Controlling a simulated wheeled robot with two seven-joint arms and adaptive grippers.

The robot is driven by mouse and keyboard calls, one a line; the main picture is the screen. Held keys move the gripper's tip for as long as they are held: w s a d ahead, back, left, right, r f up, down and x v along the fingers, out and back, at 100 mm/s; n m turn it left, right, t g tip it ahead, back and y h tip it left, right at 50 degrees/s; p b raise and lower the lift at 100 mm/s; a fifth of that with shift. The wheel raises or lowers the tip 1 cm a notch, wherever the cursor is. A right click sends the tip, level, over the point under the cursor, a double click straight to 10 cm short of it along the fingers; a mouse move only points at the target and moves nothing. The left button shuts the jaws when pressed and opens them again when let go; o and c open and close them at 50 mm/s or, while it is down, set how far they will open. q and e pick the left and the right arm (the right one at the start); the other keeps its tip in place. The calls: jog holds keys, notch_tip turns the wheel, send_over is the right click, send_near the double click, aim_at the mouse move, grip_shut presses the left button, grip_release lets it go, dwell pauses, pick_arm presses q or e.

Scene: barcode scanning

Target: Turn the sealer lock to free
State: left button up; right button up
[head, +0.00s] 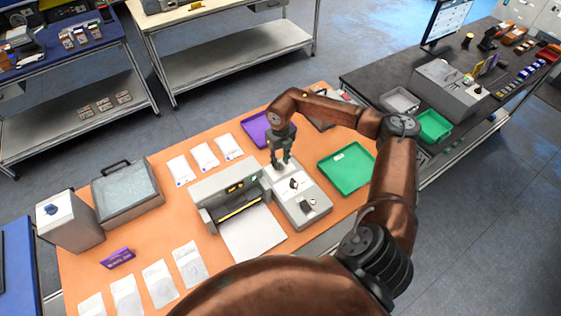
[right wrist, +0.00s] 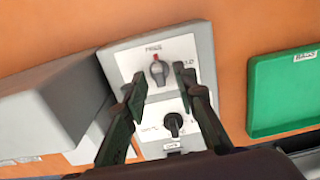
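The sealer (head: 232,195) is a light grey machine on the orange table, with a grey control panel (head: 315,207) on its right. In the right wrist view the panel (right wrist: 200,45) carries a grey knob (right wrist: 159,72) with a red mark, which points up toward a small printed label. Another label at its right is partly hidden by a finger. A black knob (right wrist: 173,124) sits lower on the panel. My right gripper (right wrist: 160,82) is open, its fingers on either side of the grey knob with gaps. In the head view my right gripper (head: 281,165) is over the panel's far end. My left gripper is out of view.
A green tray (head: 347,167) lies right of the panel and a purple tray (head: 256,128) behind it. White packets (head: 205,156) lie behind the sealer, others (head: 158,283) in front. A grey case (head: 127,193) and a white box (head: 70,222) stand at the left.

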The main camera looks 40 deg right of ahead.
aim_at(280, 163)
notch_tip(280, 163, up, 12)
jog(key=shift+f, duration=0.25)
jog(key=shift+r, duration=0.1)
dwell(0.5)
